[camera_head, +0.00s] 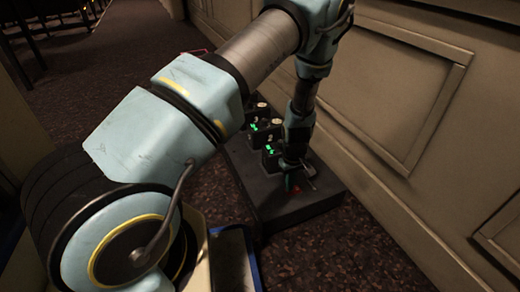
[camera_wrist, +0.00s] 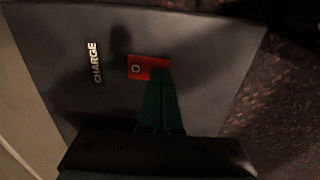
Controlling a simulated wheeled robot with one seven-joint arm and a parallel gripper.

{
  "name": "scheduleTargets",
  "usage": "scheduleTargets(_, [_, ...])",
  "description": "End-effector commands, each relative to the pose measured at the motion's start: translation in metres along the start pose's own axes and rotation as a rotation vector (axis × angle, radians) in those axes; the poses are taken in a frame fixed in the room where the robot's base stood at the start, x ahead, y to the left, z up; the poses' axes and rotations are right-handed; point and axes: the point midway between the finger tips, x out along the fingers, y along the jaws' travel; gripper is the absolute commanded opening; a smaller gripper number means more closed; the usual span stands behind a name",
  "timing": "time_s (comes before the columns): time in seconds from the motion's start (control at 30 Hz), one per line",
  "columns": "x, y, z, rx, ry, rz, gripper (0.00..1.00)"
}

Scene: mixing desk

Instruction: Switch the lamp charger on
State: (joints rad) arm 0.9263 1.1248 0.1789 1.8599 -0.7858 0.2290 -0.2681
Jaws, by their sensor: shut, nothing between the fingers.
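The lamp charger (camera_head: 270,215) is a long dark box on the floor beside the panelled wall. In the wrist view its grey top (camera_wrist: 75,100) carries the word CHARGE and a red rocker switch (camera_wrist: 136,68). The switch's left half shows a round O mark; its right half is partly hidden by my fingers. My gripper (camera_wrist: 160,72) is shut and empty, its green fingertips over the right part of the switch. I cannot tell whether they press on it. In the head view my gripper (camera_head: 290,184) points down at the charger's near end.
Several dark lamps with green lights (camera_head: 270,150) stand on the charger behind my gripper. The cream panelled wall (camera_head: 400,110) runs close along the right. Dark speckled carpet (camera_head: 330,255) is clear in front. Chair legs stand at the far upper left.

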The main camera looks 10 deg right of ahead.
Motion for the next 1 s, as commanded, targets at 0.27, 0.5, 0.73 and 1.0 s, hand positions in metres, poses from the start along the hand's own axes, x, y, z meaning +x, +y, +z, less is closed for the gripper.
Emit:
scheduleTargets(0.27, [0.005,0.0,0.0,0.0,0.0,0.0,0.0])
scheduleTargets(0.5, [0.008,0.0,0.0,0.0,0.0,0.0,0.0])
scheduleTargets(0.73, [-0.001,0.0,0.0,0.0,0.0,0.0,0.0])
scheduleTargets(1.0, [-0.022,0.0,0.0,0.0,0.0,0.0,0.0])
